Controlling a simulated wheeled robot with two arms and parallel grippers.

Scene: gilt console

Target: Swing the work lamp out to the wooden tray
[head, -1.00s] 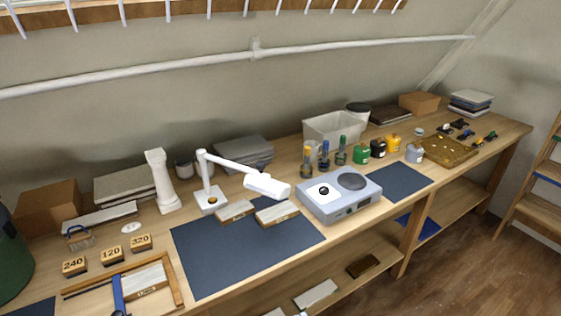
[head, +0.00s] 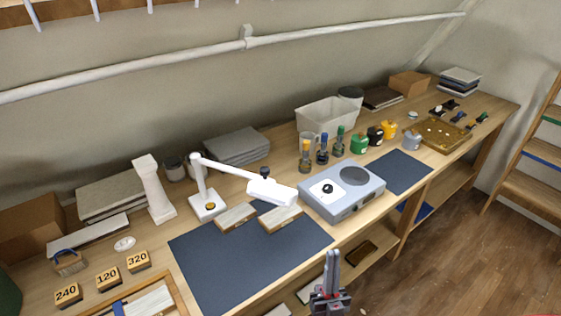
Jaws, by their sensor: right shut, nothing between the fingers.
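The white work lamp stands on a square base (head: 208,206) left of the middle of the bench. Its arm reaches right, and the lamp head (head: 271,191) hangs over the far edge of the dark mat, beside the grey device. A wooden tray (head: 176,288) with a pale block and a blue strip in it lies at the lower left, cut off by the frame. My right gripper (head: 333,253) is at the bottom, in front of the bench's front edge, pointing up. It is shut and empty, and apart from the lamp. My left gripper is not in view.
A grey device (head: 342,192) stands right of the lamp head. Two wooden-edged blocks (head: 236,217) lie below the lamp arm. A white column (head: 154,189) stands left of the lamp base. The dark mat (head: 250,258) is mostly clear. Numbered blocks (head: 107,278) lie near the tray.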

